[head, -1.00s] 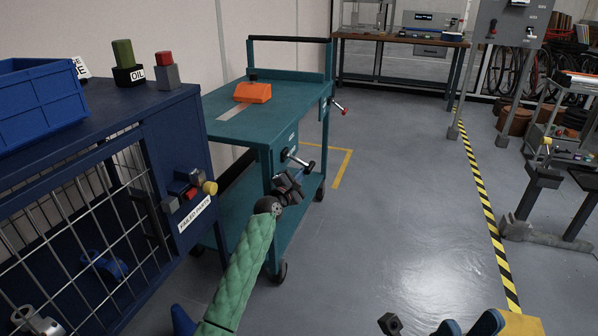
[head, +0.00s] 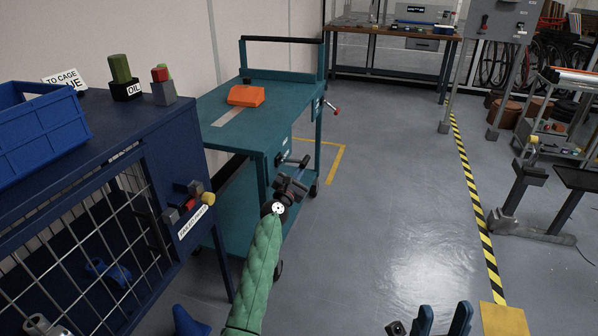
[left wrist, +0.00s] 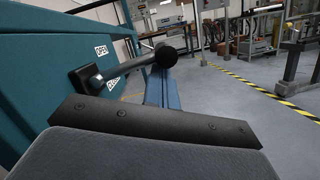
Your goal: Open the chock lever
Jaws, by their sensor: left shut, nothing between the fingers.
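The chock lever (head: 293,161) is a grey bar with a black ball knob on the front of the teal cart (head: 215,137). In the left wrist view the lever (left wrist: 125,68) sticks out to the right from a black pivot, beside OPEN and CLOSED labels (left wrist: 101,50). My left gripper (head: 291,186) is shut and empty, just below the knob in the head view. Its blue fingers (left wrist: 161,93) show just below the knob in the left wrist view; I cannot tell whether they touch. My right gripper (head: 443,319) is open and empty at the bottom edge.
An orange block (head: 246,95) lies on the cart top. A dark blue cage cabinet (head: 160,140) with a blue bin (head: 40,135) stands at left. The floor right of the cart is clear.

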